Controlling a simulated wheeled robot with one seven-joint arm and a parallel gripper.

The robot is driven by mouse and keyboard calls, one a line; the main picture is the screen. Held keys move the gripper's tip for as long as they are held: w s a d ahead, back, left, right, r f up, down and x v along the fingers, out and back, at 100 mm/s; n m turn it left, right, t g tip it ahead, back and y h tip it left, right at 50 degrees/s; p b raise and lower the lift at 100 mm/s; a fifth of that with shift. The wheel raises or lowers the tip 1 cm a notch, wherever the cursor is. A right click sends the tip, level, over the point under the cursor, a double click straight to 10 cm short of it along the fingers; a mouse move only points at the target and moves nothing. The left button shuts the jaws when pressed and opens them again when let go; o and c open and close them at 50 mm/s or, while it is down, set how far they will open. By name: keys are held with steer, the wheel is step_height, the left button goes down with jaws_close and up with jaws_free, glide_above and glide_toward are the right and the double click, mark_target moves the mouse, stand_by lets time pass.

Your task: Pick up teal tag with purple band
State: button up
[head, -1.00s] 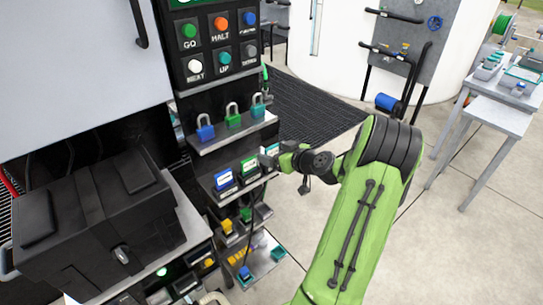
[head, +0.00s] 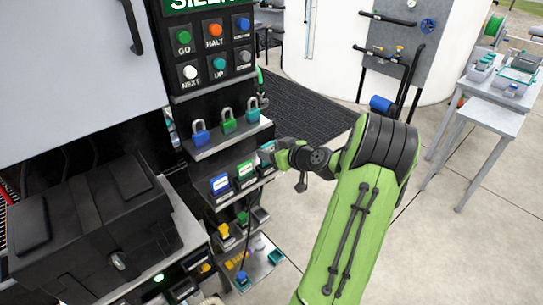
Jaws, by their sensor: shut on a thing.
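My gripper (head: 267,156) is at the right end of the middle shelf of the black rack. It is shut on a small teal piece (head: 266,147), which looks like the teal tag; the fingers cover part of it. It appears a little above the shelf. The purple band is too small or hidden to make out. To its left on the same shelf stand a green tag (head: 245,169) and a blue tag (head: 220,182), each with a white label.
Above is a shelf with blue (head: 200,132), green (head: 228,121) and teal (head: 253,110) padlocks, under a button panel (head: 213,53). A lower tray (head: 262,270) holds small coloured items. A black case (head: 95,225) stands left. Open floor lies right.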

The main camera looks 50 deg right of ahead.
step_height(320, 180, up, 16)
steer(key=p, duration=0.2)
steer(key=shift+f+p, duration=0.25)
steer(key=shift+p, duration=0.1)
steer(key=shift+f, duration=0.15)
stand_by(0.7)
